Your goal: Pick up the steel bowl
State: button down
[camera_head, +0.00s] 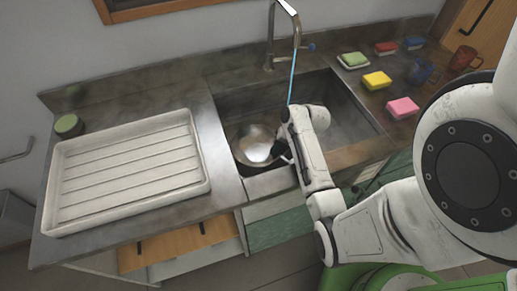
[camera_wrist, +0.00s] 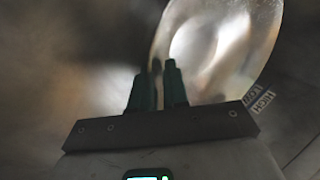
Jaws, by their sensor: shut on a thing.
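The steel bowl (camera_head: 254,143) is a shiny round metal bowl inside the sink, near its front left corner. In the wrist view the bowl (camera_wrist: 225,45) fills the upper right, with a bright patch on its inside. My gripper (camera_head: 283,148) reaches down into the sink at the bowl's right side. In the wrist view my gripper (camera_wrist: 160,75) has its two dark fingers close together with the bowl's rim between their tips. The exact contact is blurred, and the bowl's underside is hidden.
The sink (camera_head: 345,118) has raised edges around the bowl. A tap (camera_head: 296,35) runs a blue stream beside my arm. A white ribbed drying tray (camera_head: 130,165) lies left. Sponges, including a yellow one (camera_head: 377,80) and a pink one (camera_head: 402,107), and mugs (camera_head: 463,59) stand right.

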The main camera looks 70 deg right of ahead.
notch_tip(320, 180, up, 28)
jog(key=p, duration=0.9)
